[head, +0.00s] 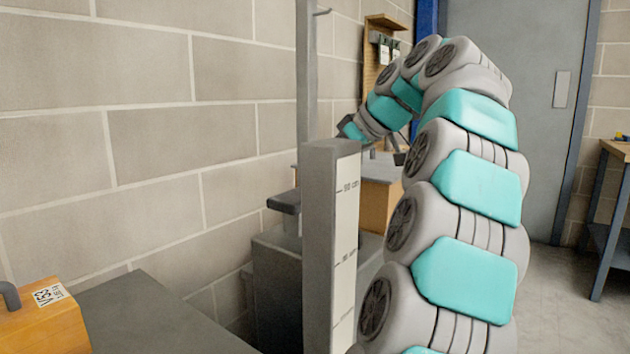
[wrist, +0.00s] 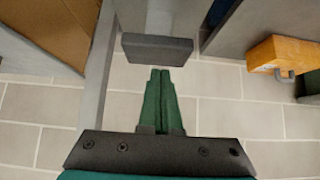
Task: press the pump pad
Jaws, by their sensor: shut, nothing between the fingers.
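The pump pad (head: 285,201) looks like a dark grey block on a stem above a grey housing, left of a post in the head view. In the wrist view the pad (wrist: 157,49) lies just beyond my fingertips. My gripper (wrist: 160,72) has its green fingers together with nothing between them. A small gap seems to show between the tips and the pad; I cannot tell the depth. In the head view my gripper (head: 352,130) is above and right of the pad, its fingers mostly hidden.
A grey post with a white height scale (head: 345,250) stands right of the pad, close to my arm. A brick wall (head: 150,140) runs behind. An orange box with a handle (head: 45,320) sits at lower left. A wooden bench (head: 615,150) stands far right.

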